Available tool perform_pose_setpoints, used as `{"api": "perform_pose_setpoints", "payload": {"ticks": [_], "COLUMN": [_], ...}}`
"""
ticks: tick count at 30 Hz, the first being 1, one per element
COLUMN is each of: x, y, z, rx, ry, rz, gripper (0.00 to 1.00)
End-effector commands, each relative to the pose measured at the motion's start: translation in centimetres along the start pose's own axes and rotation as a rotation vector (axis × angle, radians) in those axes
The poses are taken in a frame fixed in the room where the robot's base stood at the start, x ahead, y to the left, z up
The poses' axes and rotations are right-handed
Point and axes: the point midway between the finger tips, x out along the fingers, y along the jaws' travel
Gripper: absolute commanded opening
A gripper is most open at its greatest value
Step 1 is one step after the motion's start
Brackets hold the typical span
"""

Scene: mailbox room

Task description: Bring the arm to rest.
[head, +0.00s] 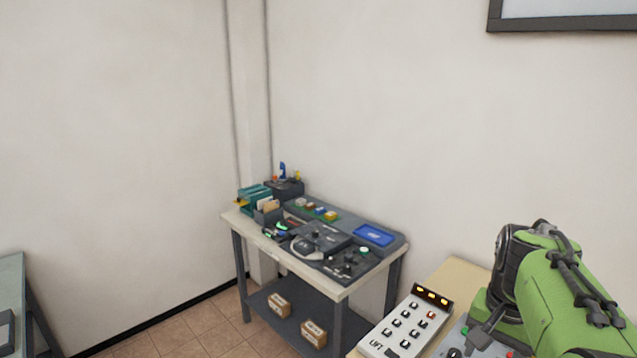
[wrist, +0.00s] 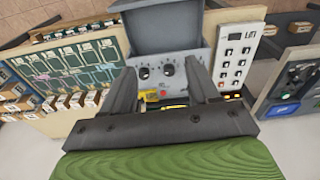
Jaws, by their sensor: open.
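My gripper (wrist: 162,70) is in the wrist view, its two dark fingers spread apart with nothing held between them. Beyond the fingers is a grey control box (wrist: 183,74) with two dark round knobs, a red button and an open grey lid (wrist: 165,27). Whether the fingers touch the box I cannot tell. In the head view my green arm (head: 575,305) is bent over the bench at the lower right. My gripper cannot be made out clearly there.
A white button panel (head: 408,325) lies beside my arm and also shows in the wrist view (wrist: 237,57). A green board (wrist: 80,70) lies left of the control box. A cluttered workbench (head: 343,293) stands in the corner. Floor (head: 190,330) left of it is clear.

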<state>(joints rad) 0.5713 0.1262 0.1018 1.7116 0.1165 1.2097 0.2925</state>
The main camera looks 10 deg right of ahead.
Motion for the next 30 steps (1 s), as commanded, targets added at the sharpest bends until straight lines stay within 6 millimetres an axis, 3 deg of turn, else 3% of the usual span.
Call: {"api": "perform_pose_setpoints", "payload": {"ticks": [8, 11, 15, 18, 22, 30], "x": [-2.9, -3.4, -2.7, -1.7, -1.1, -1.1], "y": [-2.0, -2.2, -1.3, -0.6, -0.3, -0.3], "z": [8.0, 12.3, 18.8, 21.4, 22.6, 22.5], "rx": [-0.285, -0.439, -0.684, -0.797, -0.849, -0.847], "ry": [0.129, 0.196, 0.3, 0.347, 0.367, 0.366], "rz": [-0.052, -0.093, -0.179, -0.225, -0.248, -0.246], "gripper": [0.6, 0.6, 0.6, 0.6, 0.6, 0.6]}}
